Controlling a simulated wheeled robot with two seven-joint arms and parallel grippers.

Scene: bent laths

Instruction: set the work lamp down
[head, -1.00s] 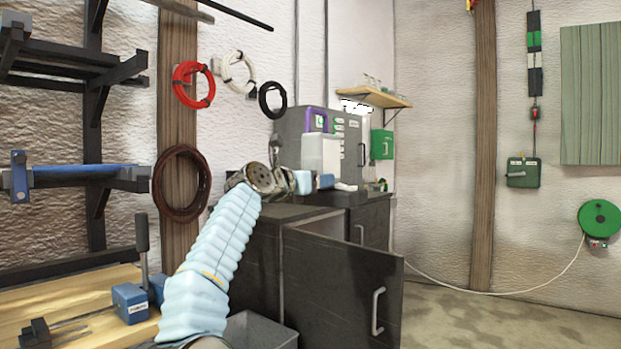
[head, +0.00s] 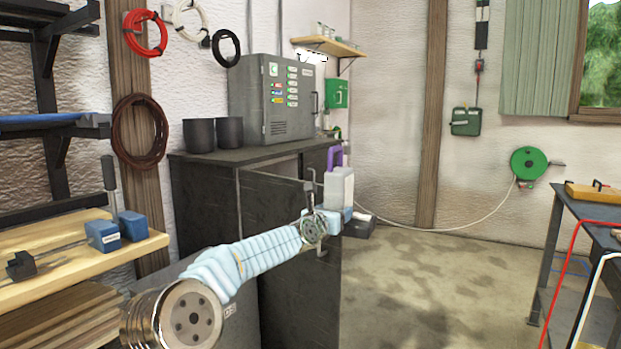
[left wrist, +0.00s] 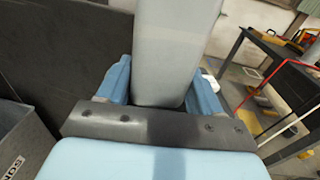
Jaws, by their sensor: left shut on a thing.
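The work lamp (head: 339,187) looks like a pale grey upright block with a purple handle (head: 334,157) on top. My left gripper (head: 338,213) is shut on its lower part and holds it in the air beside the open cabinet door. In the left wrist view the pale body of the lamp (left wrist: 172,50) stands between the two blue fingers of my left gripper (left wrist: 160,92). The lamp's top is cut off there. My right gripper is in neither view.
A dark cabinet (head: 205,205) has its door (head: 280,220) swung open. Two dark cups (head: 199,135) and a grey metal box (head: 272,98) stand on its top. A workbench (head: 590,208) stands at the right. The floor (head: 440,285) between is mostly clear.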

